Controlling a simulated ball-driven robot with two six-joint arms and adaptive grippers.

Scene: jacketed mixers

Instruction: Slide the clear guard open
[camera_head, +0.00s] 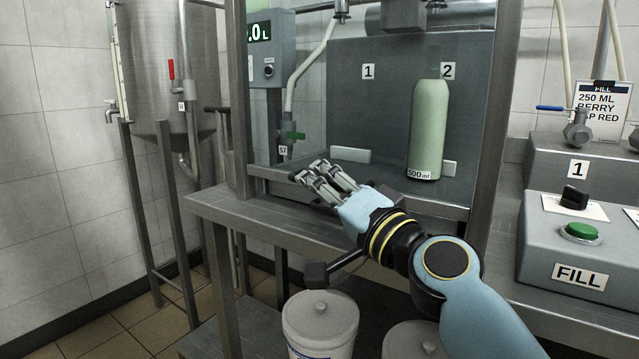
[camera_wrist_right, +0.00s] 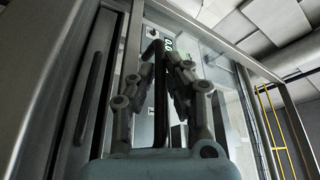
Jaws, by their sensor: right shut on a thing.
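The clear guard (camera_head: 340,110) stands across the front of the metal filling cabinet, and things behind it show through. In the right wrist view, a clear pane (camera_wrist_right: 228,85) rises to the right of my fingers. My right gripper (camera_head: 318,180) is at the lower front of the guard. In the right wrist view its fingers (camera_wrist_right: 160,85) close around an upright dark bar handle (camera_wrist_right: 160,100). In the head view my fingers hide the handle. My left gripper is not in view.
A green bottle (camera_head: 428,130) stands inside the cabinet at station 2. Right of it is a control box with a green FILL button (camera_head: 580,233). A white lidded bucket (camera_head: 320,322) stands below the bench. A steel tank (camera_head: 170,70) stands at left.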

